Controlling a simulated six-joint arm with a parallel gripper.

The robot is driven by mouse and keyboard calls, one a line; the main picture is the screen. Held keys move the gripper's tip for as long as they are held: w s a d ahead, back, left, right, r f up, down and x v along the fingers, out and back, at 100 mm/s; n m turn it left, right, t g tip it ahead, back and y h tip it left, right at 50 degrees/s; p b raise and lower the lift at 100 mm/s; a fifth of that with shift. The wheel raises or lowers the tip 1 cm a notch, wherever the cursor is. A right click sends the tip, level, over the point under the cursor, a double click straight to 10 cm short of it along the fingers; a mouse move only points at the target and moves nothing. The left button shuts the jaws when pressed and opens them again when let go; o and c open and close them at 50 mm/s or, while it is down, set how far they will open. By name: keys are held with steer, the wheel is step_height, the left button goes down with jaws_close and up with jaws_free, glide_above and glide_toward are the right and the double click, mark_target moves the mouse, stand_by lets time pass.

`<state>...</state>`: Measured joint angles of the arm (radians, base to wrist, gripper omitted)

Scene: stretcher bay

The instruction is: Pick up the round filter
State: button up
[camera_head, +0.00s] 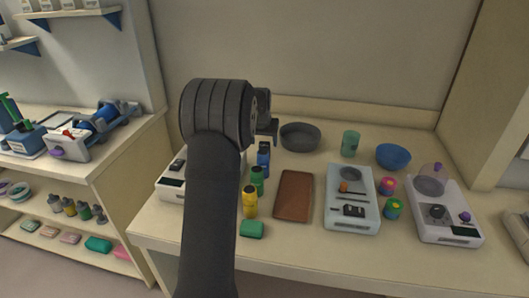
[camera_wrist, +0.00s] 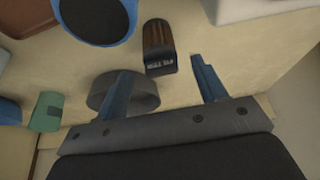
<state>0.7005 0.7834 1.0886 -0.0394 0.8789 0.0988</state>
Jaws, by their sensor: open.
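My gripper (camera_head: 268,125) is over the back of the bench, partly hidden by my own arm in the head view. In the wrist view its two blue fingers (camera_wrist: 160,70) are spread, with nothing held between them. I cannot tell for sure which thing is the round filter. A dark grey, round, shallow dish-like thing (camera_head: 300,137) lies just right of my gripper at the back of the bench. A grey round thing (camera_wrist: 140,98) shows behind the left finger in the wrist view, partly hidden. A dark brown block-like thing (camera_wrist: 158,46) lies beyond the fingertips.
A green cup (camera_head: 350,143) and a blue bowl (camera_head: 393,157) stand right of the dish. A brown tray (camera_head: 294,196), two pale devices (camera_head: 352,199) (camera_head: 444,213) and small bottles (camera_head: 249,203) fill the front. My arm hides part of a white device (camera_head: 171,188) at left.

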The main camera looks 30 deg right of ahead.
mark_target(265, 146)
steer(key=shift+x, duration=3.25)
steer(key=shift+r, duration=0.1)
steer(key=c, duration=1)
